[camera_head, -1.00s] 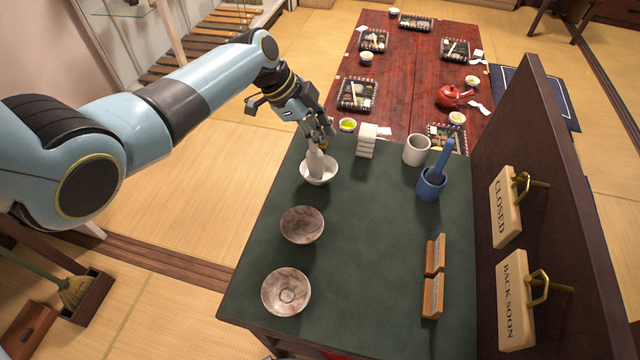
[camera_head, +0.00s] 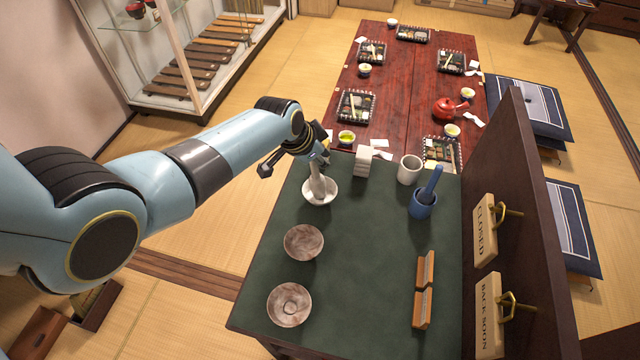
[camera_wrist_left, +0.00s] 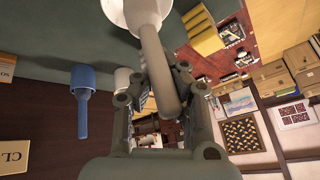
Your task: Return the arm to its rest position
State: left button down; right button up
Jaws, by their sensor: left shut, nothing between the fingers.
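My left gripper (camera_head: 322,160) is at the far left of the green counter, close to the top of a pale pestle (camera_head: 317,183). The pestle leans in a white mortar bowl (camera_head: 320,198). There the pestle (camera_wrist_left: 156,60) overlaps the fingers in the picture, and the mortar bowl (camera_wrist_left: 135,12) is at the top edge. Whether a finger touches the pestle I cannot tell. My right gripper is not in view.
Two brown bowls (camera_head: 303,242) (camera_head: 290,304) stand on the green counter (camera_head: 355,260). A white block stack (camera_head: 362,166), a white cup (camera_head: 409,170) and a blue mortar (camera_head: 423,203) with its pestle stand right of the gripper. A dark panel with signs borders the right.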

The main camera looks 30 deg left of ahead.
pick_arm(q)
jog(key=shift+d+f+n+y, duration=0.1)
jog(key=shift+n+y, duration=0.5)
jog(key=shift+n, duration=0.6)
jog(key=shift+n+y, duration=0.6)
jog(key=shift+n, duration=0.6)
